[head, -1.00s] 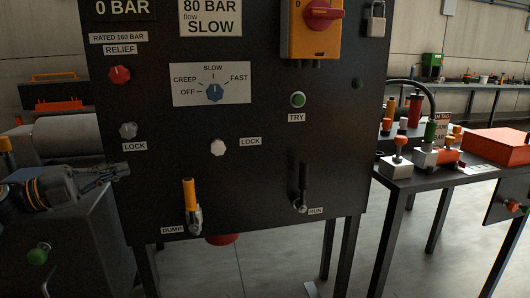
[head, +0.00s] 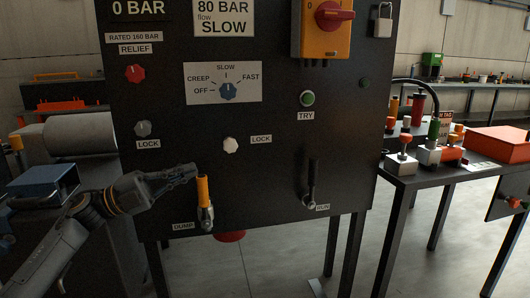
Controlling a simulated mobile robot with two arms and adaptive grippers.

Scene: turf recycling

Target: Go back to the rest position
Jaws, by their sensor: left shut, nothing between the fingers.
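My left gripper (head: 190,171) comes in from the lower left on its grey arm. It is shut and empty, in front of the lower left part of the black control panel (head: 270,185). Its tip is just to the left of the top of the yellow DUMP lever (head: 203,190), which stands upright; I cannot tell whether they touch. The black RUN lever (head: 312,182) also points up. The blue flow knob (head: 228,90) sits among the OFF, CREEP, SLOW and FAST marks. My right gripper is not in view.
An orange switch box with a red handle (head: 334,15) and a padlock (head: 383,20) are at the panel's top right. A side table (head: 468,175) at the right carries bottles, small devices and an orange case (head: 499,144). Open floor (head: 405,265) shows below.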

